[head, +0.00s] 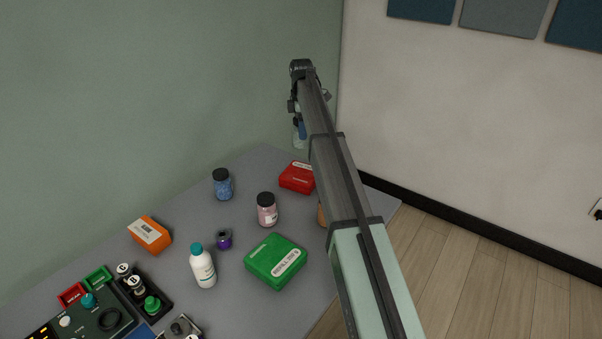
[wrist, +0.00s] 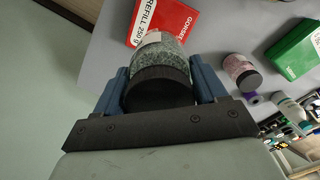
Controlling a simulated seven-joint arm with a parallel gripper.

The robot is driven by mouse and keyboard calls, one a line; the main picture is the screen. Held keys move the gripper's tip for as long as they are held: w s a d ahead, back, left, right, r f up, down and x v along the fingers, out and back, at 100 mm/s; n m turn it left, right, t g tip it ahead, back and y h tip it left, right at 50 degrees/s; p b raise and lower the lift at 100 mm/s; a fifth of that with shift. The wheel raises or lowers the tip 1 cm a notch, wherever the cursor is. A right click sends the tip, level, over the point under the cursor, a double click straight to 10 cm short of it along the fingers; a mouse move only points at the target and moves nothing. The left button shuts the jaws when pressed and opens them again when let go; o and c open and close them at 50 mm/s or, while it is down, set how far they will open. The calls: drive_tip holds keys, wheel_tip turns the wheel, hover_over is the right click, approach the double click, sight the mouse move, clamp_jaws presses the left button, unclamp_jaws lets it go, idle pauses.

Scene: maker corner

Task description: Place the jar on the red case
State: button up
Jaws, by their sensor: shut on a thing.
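My gripper (wrist: 163,82) is shut on a jar (wrist: 167,52) with a black lid and grey-green speckled contents. The lid faces the wrist camera, between two blue fingers. In the head view my gripper (head: 300,130) is high at the far end of the table, and the lower part of the jar (head: 299,142) shows below it. The red case (head: 294,178) lies flat on the table, partly behind my arm. In the wrist view the red case (wrist: 176,17) lies beyond the jar, which overlaps its lower edge in the picture. The jar appears held above the table.
A pink jar (head: 267,212), a blue jar (head: 222,186) and a green case (head: 275,261) stand near the red case. A white bottle (head: 203,270), purple-bodied small item (head: 224,240) and orange box (head: 150,234) are further left. Walls border the far table corner.

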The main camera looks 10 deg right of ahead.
hover_over(301, 172)
drive_tip(key=shift+w+f, duration=0.15)
drive_tip(key=shift+f, duration=5.6)
drive_tip(key=shift+f, duration=0.1)
drive_tip(key=o, duration=1.5)
drive_tip(key=shift+c, duration=0.2)
wheel_tip(301, 172, up, 12)
drive_tip(key=shift+r, duration=0.1)
